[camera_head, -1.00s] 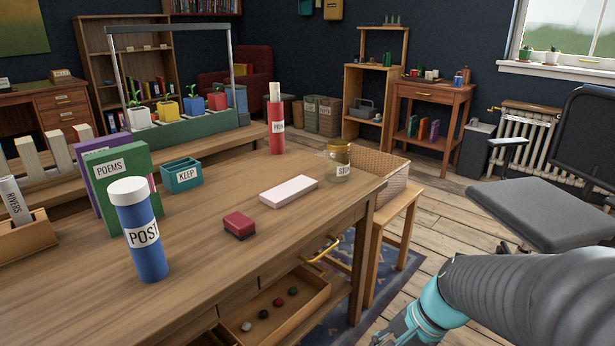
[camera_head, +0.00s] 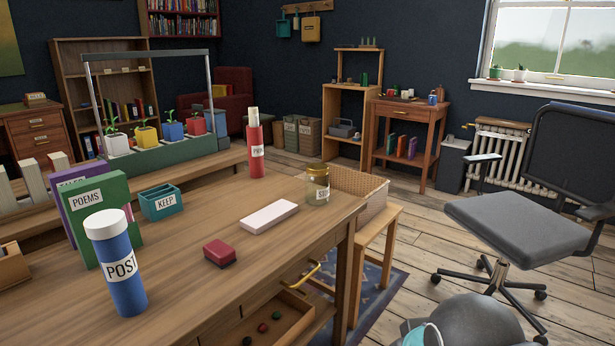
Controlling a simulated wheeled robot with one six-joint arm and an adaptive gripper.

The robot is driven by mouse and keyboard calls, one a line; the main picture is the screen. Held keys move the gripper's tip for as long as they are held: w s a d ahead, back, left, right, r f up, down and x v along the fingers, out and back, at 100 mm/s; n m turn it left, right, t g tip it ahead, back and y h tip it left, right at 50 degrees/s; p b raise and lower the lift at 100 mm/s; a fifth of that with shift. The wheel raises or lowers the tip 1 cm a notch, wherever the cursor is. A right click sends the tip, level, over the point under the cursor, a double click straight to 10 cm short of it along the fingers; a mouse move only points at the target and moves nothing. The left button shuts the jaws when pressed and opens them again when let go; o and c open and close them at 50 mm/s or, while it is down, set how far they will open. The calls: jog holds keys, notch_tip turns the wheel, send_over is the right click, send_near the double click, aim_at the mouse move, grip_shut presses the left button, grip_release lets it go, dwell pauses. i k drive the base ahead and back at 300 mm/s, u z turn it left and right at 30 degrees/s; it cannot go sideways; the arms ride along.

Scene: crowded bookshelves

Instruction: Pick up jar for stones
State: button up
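The jar (camera_head: 318,185) is clear glass with a gold lid. It stands upright near the right end of the wooden desk (camera_head: 205,262), and its white label is only partly readable. Small coloured stones (camera_head: 262,328) lie in the open drawer (camera_head: 290,335) below the desk top, partly cut off by the picture's bottom edge. Part of my arm shows at the bottom right, well apart from the jar. My gripper is out of the picture.
A white block (camera_head: 270,216), a red block (camera_head: 220,253), a red tube (camera_head: 255,150), a blue POST tube (camera_head: 118,270) and a teal KEEP box (camera_head: 161,202) stand on the desk. A wicker basket (camera_head: 372,200) is behind the jar. An office chair (camera_head: 500,222) stands on the right.

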aim_at(316, 187)
jog(key=z, duration=1.55)
jog(key=i, duration=1.3)
jog(key=u, duration=3.6)
